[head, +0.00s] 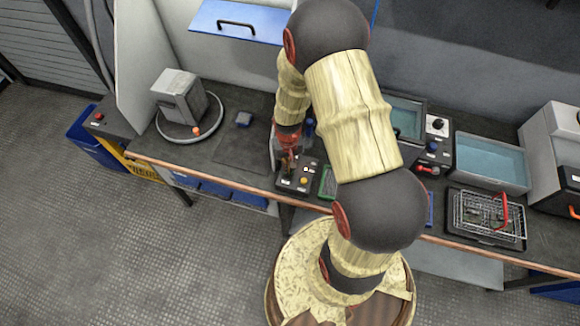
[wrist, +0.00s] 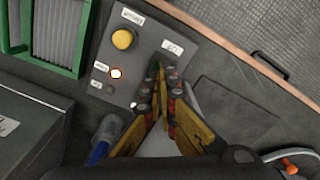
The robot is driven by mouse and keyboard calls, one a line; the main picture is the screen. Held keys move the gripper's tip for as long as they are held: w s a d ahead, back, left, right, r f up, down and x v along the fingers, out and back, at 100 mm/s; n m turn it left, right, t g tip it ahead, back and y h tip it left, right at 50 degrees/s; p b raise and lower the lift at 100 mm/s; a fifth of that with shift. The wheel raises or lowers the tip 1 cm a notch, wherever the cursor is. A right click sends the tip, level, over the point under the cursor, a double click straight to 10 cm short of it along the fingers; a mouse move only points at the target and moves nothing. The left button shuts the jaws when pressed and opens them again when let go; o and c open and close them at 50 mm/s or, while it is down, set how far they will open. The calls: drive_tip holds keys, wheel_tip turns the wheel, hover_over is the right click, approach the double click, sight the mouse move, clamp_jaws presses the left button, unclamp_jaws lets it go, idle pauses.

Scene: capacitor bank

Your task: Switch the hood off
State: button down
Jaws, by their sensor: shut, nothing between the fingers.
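A small grey control panel (head: 297,184) stands on the bench, and it fills the upper middle of the wrist view (wrist: 140,55). In the head view my gripper (head: 288,158) points down at the panel. Whatever lies under the fingertips is hidden, and I cannot tell whether they touch it.
A green-framed rack (wrist: 45,35) stands close beside the panel. A blue-handled item (wrist: 101,140) lies near my fingers. Tanks of bluish liquid (head: 490,163) and a wire basket with a red handle (head: 488,215) are to the right. A flat dark mat (wrist: 235,110) leaves low free room.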

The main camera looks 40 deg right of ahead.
drive_tip(key=shift+f+b, duration=0.45)
drive_tip(key=shift+f, duration=0.25)
idle(0.3)
drive_tip(key=shift+r, duration=0.15)
drive_tip(key=shift+r+p, duration=2.65)
drive_tip(key=shift+r, duration=0.8)
drive_tip(key=shift+s, duration=0.1)
drive_tip(key=s+a+r+g, duration=0.1)
drive_tip(key=s+a+g, duration=0.1)
drive_tip(key=s, duration=0.3)
drive_tip(key=s+a+r+n+t+b, duration=0.1)
drive_tip(key=s+a+r+t+b, duration=0.1)
drive_tip(key=r, duration=0.9)
drive_tip(key=s+a+r+n+t+b, duration=0.2)
drive_tip(key=a+r+t, duration=0.1)
drive_tip(key=r, duration=0.8)
drive_tip(key=s+a+r+n+t+b, duration=0.1)
drive_tip(key=a+r, duration=0.4)
drive_tip(key=r, duration=0.6)
drive_tip(key=shift+s+t+b, duration=0.7)
drive_tip(key=shift+s+t, duration=0.1)
drive_tip(key=shift+s, duration=0.2)
